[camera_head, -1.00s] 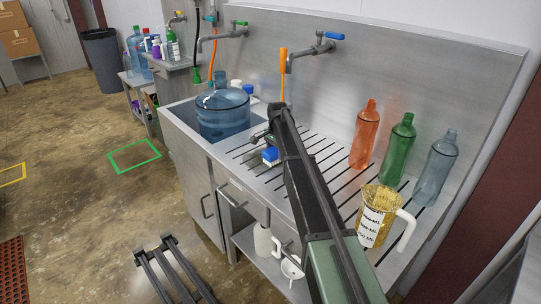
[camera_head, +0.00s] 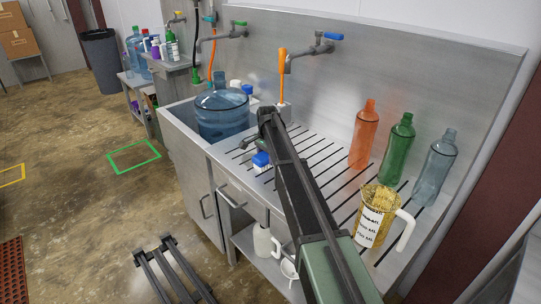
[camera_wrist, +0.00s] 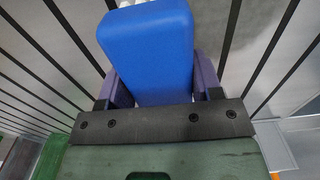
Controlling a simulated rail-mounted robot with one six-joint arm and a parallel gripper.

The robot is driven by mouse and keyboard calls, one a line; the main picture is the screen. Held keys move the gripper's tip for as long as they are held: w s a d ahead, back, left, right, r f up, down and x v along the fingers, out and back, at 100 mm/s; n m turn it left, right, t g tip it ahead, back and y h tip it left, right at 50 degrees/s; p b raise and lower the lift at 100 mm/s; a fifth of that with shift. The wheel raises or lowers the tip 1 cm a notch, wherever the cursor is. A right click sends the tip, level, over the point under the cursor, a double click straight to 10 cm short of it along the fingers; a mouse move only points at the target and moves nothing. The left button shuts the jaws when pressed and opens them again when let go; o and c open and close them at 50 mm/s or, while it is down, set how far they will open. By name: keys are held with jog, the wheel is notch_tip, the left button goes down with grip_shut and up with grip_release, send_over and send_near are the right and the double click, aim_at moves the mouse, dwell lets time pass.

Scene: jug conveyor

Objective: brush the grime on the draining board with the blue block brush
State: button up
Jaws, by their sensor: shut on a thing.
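The blue block brush (camera_head: 261,159) shows beneath my arm's end at the left part of the slotted steel draining board (camera_head: 325,155). It has a blue block and a pale lower part. In the wrist view the blue block (camera_wrist: 150,50) sits between the two purple fingers of my gripper (camera_wrist: 160,82), which is shut on it. A little of the white bristles shows at the top edge of that view. I cannot tell whether the bristles touch the board. No grime stands out clearly; my arm hides part of the board.
A large blue water jug (camera_head: 222,115) stands in the sink left of the board. Orange (camera_head: 364,135), green (camera_head: 397,150) and grey-blue (camera_head: 434,168) bottles stand along the board's back right. A tap (camera_head: 310,48) overhangs the back.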

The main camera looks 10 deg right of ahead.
aim_at(254, 158)
jog(key=a, duration=0.1)
jog(key=s+a, duration=0.2)
jog(key=a, duration=0.1)
jog(key=shift+s+a+r, duration=0.1)
jog(key=shift+w+a, duration=0.3)
jog(key=shift+w, duration=0.3)
jog(key=shift+w+a, duration=0.3)
jog(key=shift+w, duration=0.3)
jog(key=shift+w+a, duration=0.4)
jog(key=shift+w, duration=0.35)
jog(key=shift+w+a, duration=0.4)
jog(key=shift+w, duration=0.35)
jog(key=shift+w+d, duration=0.35)
jog(key=shift+d, duration=0.4)
jog(key=shift+w+d, duration=0.4)
jog(key=shift+d, duration=0.35)
jog(key=shift+w+d, duration=0.35)
jog(key=shift+d, duration=0.4)
notch_tip(254, 158, up, 6)
jog(key=p, duration=0.6)
